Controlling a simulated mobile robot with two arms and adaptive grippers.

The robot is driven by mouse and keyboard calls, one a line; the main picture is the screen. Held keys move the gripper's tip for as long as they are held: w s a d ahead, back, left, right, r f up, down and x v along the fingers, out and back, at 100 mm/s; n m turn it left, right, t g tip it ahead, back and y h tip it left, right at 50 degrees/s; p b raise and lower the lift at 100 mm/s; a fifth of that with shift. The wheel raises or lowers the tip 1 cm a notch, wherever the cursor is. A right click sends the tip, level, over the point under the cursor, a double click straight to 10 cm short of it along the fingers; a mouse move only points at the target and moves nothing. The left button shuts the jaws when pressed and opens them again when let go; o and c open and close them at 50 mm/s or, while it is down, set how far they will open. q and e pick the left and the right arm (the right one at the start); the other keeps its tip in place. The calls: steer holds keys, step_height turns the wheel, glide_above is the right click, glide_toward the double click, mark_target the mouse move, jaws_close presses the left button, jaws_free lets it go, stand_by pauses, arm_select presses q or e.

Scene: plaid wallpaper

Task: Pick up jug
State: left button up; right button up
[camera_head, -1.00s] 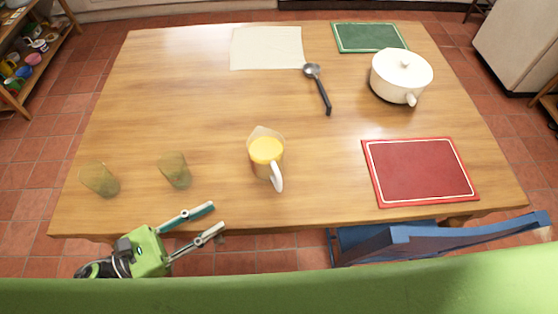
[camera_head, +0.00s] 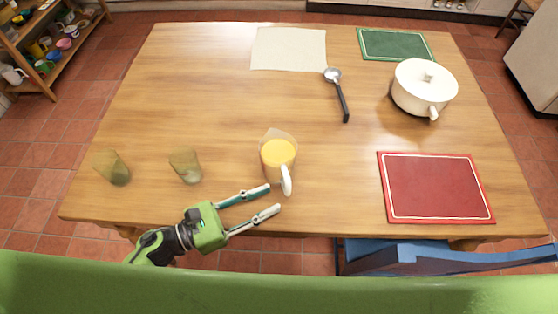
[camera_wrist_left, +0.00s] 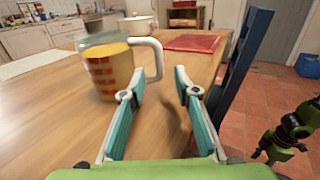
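The jug (camera_head: 278,157) stands upright near the front middle of the table. It is clear, with orange liquid inside and a white handle toward the table's front edge. In the left wrist view the jug (camera_wrist_left: 107,70) is ahead and to the left, its handle at its right side. My left gripper (camera_head: 274,199) is open and empty, its fingertips just in front of the jug and close to the handle. In the left wrist view the left gripper (camera_wrist_left: 182,82) has its fingers apart with nothing between them. My right gripper is not visible in the head view; a green arm part shows in the wrist view.
Two greenish glasses (camera_head: 186,167) (camera_head: 112,168) stand left of the jug. A red board (camera_head: 436,187), a white pot (camera_head: 424,88), a ladle (camera_head: 338,92), a green board (camera_head: 394,44) and a pale mat (camera_head: 289,49) lie around. A blue chair (camera_head: 430,257) is at the front right.

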arm_select(q)
steer(key=p+x, duration=0.1)
steer(key=x, duration=0.3)
steer(key=shift+r, duration=0.15)
steer(key=shift+w+d, duration=0.1)
jaws_close()
steer(key=shift+r, duration=0.2)
steer(key=shift+r, duration=1.4)
steer(key=s+a+r+b, duration=0.2)
steer(key=s+a+r, duration=0.1)
steer(key=s+r, duration=0.6)
steer(key=shift+s+a+r, duration=0.2)
steer(key=shift+s+r, duration=0.15)
steer(key=shift+s, duration=1.7)
